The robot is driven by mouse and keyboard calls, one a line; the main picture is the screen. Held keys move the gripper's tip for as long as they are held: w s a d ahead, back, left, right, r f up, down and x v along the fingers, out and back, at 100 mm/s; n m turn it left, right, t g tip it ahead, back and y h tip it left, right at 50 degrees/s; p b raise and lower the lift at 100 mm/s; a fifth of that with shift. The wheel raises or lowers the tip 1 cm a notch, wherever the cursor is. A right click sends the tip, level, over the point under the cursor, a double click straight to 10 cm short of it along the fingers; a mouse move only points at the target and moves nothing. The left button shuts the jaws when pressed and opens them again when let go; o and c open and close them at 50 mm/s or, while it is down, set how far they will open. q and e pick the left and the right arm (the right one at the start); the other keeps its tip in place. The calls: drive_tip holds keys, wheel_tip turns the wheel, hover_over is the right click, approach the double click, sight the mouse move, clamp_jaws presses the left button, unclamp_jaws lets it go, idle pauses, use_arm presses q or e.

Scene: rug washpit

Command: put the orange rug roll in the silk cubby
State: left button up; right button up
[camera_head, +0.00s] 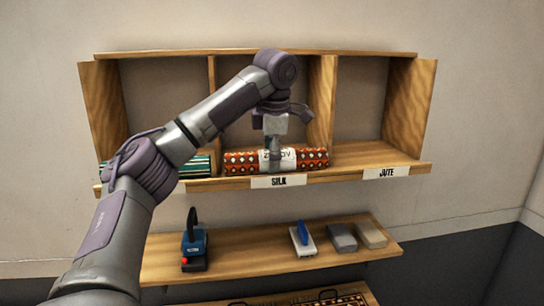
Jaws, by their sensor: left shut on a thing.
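The orange rug roll (312,158) has a white and black diamond pattern and a white paper band with dark lettering. It lies sideways across the front of the silk cubby, above the SILK label (279,181), and its right end reaches to about the divider. My left gripper (275,160) points down over the roll's middle and is shut on it at the band. The silk cubby (238,125) is partly hidden by my left arm. I cannot tell whether the roll rests on the cubby floor. My right gripper is not in view.
A green striped roll (197,165) lies in the left cubby, partly behind my arm. The right cubby, labelled JUTE (386,173), is empty. The lower shelf (260,260) holds a blue tool (195,248), a blue-handled brush (303,240), a grey block (342,237) and a beige block (371,235).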

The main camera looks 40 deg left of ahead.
use_arm(q)
drive_tip(key=shift+f, duration=0.15)
drive_tip(key=o, duration=1.3)
drive_tip(key=v, duration=1.2)
